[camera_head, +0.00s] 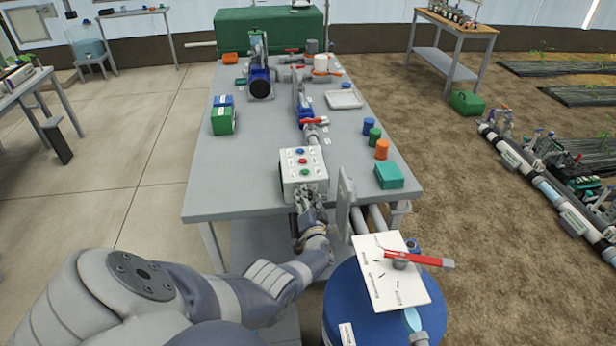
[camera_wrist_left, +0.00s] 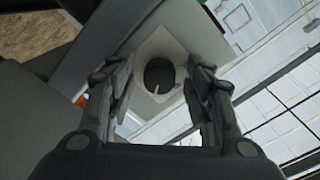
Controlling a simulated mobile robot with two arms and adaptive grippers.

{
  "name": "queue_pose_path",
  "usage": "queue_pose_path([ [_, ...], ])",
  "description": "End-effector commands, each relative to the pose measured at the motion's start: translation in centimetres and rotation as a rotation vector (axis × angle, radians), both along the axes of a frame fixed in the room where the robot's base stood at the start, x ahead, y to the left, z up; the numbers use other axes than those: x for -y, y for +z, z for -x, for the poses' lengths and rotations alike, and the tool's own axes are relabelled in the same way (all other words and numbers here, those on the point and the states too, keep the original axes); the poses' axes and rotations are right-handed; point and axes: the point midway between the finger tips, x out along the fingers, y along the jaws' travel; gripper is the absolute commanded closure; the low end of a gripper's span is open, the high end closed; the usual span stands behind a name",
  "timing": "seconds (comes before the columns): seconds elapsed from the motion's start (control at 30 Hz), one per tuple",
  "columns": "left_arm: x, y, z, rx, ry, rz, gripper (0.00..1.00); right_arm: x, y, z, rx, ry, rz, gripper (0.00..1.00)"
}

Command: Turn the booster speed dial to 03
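The booster speed dial (camera_wrist_left: 160,74) is a round black knob with a short white pointer line, on a pale square plate (camera_wrist_left: 148,50) in the left wrist view. The pointer points toward the lower left of that picture; I cannot read any numbers. My left gripper (camera_wrist_left: 158,88) is open, with one finger on each side of the dial in the picture and visible gaps to it. In the head view, my left gripper (camera_head: 303,197) is at the near face of the white control box (camera_head: 291,181), and the dial is hidden there. My right gripper is not in view.
The box carries several coloured buttons on top and stands at the near end of the grey workbench (camera_head: 240,185). Right of it are an upright grey plate (camera_head: 345,200), pipes and a blue drum (camera_head: 350,290) with a white panel (camera_head: 385,275) and red-handled valve (camera_head: 425,259).

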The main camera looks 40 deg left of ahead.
Motion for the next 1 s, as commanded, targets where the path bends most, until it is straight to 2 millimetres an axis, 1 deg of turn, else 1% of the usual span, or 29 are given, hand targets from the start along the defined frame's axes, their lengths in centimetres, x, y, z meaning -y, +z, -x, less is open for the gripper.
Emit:
queue_pose_path([
  [0.27,0.1,-0.2,0.1,-0.002,0.000,0.002,0.52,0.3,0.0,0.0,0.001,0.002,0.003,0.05],
  [0.47,0.9,-0.4,0.5,-0.001,-0.003,0.006,0.52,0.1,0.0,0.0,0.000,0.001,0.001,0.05],
  [0.77,2.4,-0.2,2.0,0.000,0.000,0.003,0.52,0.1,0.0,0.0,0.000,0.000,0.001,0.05],
  [1.0,4.6,-0.1,3.9,0.000,0.000,0.005,0.52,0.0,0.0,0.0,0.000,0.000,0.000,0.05],
])
